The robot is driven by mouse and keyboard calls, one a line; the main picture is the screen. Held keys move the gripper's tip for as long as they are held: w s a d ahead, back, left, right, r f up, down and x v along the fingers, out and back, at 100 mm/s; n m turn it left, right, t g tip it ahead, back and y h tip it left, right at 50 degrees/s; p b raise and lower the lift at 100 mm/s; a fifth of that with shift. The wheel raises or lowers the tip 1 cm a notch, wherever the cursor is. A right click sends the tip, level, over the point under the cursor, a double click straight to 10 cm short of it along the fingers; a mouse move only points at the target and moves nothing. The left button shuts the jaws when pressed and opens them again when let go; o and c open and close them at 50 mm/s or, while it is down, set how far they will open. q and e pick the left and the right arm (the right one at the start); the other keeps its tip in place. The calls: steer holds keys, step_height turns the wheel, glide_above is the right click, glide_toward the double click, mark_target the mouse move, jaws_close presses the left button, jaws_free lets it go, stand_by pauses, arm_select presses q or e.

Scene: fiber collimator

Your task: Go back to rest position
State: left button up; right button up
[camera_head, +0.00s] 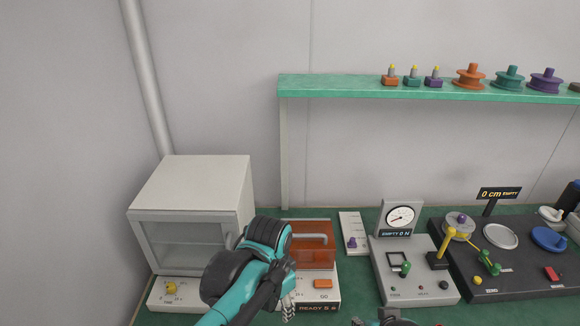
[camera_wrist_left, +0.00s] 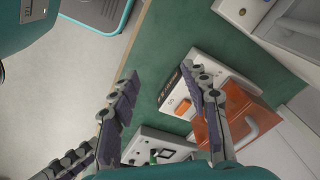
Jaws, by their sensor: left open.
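My left gripper (camera_head: 287,304) is at the bottom of the head view, in front of the orange-covered device (camera_head: 320,257). In the left wrist view the left gripper (camera_wrist_left: 161,70) has its fingers wide apart, with nothing between them. One finger overlaps the view of the device, whose orange cover (camera_wrist_left: 240,118) shows beside it; I cannot tell whether they touch. A small dark part of my right arm (camera_head: 390,319) shows at the bottom edge of the head view. Its fingers are out of clear sight.
A white cabinet (camera_head: 190,195) stands left of the left arm. A gauge unit (camera_head: 400,218) and a dark panel with levers (camera_head: 515,282) stand to the right. A green shelf (camera_head: 340,87) with spools and small blocks hangs above. The green bench (camera_wrist_left: 165,45) has some bare surface.

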arm_select(q)
steer(key=s+a+n+t, duration=0.2)
steer(key=a+n+t, duration=0.1)
steer(key=a+n, duration=0.2)
steer(key=s+a+n+t, duration=0.3)
steer(key=a+n, duration=0.2)
steer(key=a, duration=0.5)
steer(key=shift+s+f, duration=0.2)
stand_by(1.1)
